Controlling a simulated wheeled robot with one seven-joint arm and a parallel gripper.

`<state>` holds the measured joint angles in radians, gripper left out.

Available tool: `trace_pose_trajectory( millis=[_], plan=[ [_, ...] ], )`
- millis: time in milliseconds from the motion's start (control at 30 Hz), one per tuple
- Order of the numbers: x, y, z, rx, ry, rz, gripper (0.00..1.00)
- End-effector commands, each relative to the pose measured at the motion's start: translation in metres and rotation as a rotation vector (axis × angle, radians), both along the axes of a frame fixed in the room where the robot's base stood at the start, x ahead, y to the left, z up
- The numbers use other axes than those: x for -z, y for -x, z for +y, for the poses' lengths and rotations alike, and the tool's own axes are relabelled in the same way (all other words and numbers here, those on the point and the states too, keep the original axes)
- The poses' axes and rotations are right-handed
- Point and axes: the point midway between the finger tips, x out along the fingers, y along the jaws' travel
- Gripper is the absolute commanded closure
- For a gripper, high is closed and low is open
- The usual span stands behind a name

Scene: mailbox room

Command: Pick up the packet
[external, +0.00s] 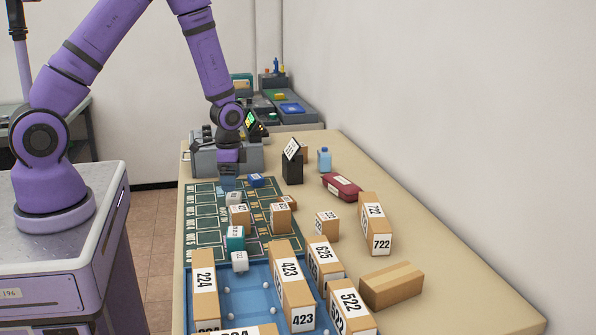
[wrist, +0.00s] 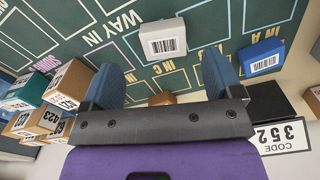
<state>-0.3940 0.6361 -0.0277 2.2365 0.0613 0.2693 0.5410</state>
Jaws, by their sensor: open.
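My gripper (external: 228,182) points down over the far part of the green sorting mat (external: 203,224), its blue fingers apart. In the wrist view, my gripper (wrist: 161,76) is open with nothing held. A small pale grey block (wrist: 164,46) with a barcode lies on the mat beyond the fingertips, roughly in line with the gap. A blue block (wrist: 262,63) with a barcode lies right of the right finger; it also shows in the external view (external: 257,181). A small brown thing (wrist: 162,98) is partly hidden at the gripper's base. I cannot tell which item is the packet.
A teal block (wrist: 30,80) and a cardboard box (wrist: 71,84) stand left of the fingers. Tall cardboard boxes (external: 375,225) and a blue tray (external: 240,292) are nearer the camera. A black stand (external: 292,170) and a maroon case (external: 342,187) are at the right.

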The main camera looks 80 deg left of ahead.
Motion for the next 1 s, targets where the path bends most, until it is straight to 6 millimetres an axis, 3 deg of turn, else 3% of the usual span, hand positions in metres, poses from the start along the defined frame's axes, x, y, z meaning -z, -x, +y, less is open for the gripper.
trace_pose_trajectory(
  millis=[400,700,733,967,1000],
  plan=[
    [0.046,-0.005,0.003,0.0,0.001,0.002,0.15],
    [0.05,-0.005,0.004,0.0,0.0,0.0,0.15],
    [0.05,-0.005,0.004,0.0,0.0,0.0,0.17],
    [0.049,-0.005,0.003,0.0,0.0,0.0,0.69],
    [0.049,-0.005,0.003,0.0,0.0,0.0,0.69]
  ],
)
